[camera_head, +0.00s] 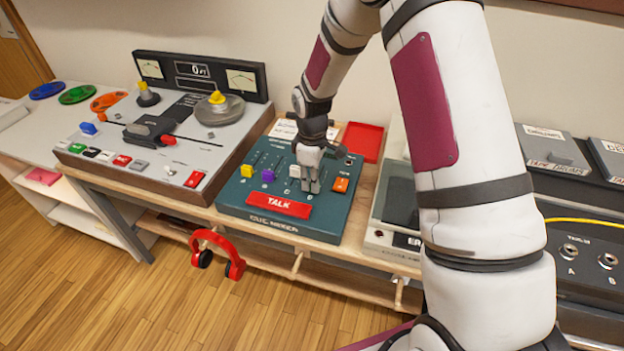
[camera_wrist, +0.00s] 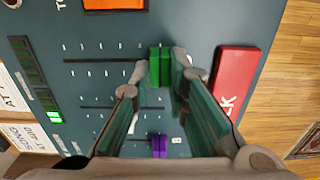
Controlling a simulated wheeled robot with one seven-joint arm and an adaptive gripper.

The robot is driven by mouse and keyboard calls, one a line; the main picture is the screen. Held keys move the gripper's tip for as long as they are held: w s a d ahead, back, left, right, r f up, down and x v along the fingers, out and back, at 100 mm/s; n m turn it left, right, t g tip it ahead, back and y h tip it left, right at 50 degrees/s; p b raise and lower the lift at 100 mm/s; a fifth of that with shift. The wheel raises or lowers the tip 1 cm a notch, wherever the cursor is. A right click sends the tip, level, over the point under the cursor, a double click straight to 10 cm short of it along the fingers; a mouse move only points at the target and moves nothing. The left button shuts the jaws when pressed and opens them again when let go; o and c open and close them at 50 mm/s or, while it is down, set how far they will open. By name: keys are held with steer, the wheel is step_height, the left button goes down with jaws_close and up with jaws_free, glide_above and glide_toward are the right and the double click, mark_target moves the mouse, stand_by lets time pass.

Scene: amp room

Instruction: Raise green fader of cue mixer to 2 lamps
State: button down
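The teal cue mixer (camera_head: 240,202) stands on the bench in the middle of the head view. My gripper (camera_head: 312,188) points down at its right part. In the wrist view my gripper (camera_wrist: 160,72) has its fingertips on either side of the green fader knob (camera_wrist: 160,67), close against it, and appears shut on it. The knob is near the end of its slot beside the red TALK bar (camera_wrist: 236,82). It is hidden in the head view. In the wrist view one lamp (camera_wrist: 54,117) glows green; the other lamp strips (camera_wrist: 22,50) look dark.
On the mixer are a purple fader (camera_head: 268,175), a yellow fader (camera_head: 247,170), a white fader (camera_head: 295,170) and an orange button (camera_head: 341,184). A tape machine (camera_head: 140,170) stands left, a red tray (camera_head: 362,141) behind. Red headphones (camera_head: 218,249) hang in front.

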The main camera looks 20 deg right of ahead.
steer(key=shift+w+d+b, duration=0.5)
steer(key=shift+w+d, duration=0.1)
steer(key=shift+w, duration=0.25)
steer(key=shift+w+d+b, duration=0.45)
steer(key=shift+w+d, duration=0.15)
steer(key=shift+w, duration=0.25)
steer(key=c, duration=1.6)
jaws_free()
steer(key=shift+o, duration=0.2)
step_height(320, 180, up, 12)
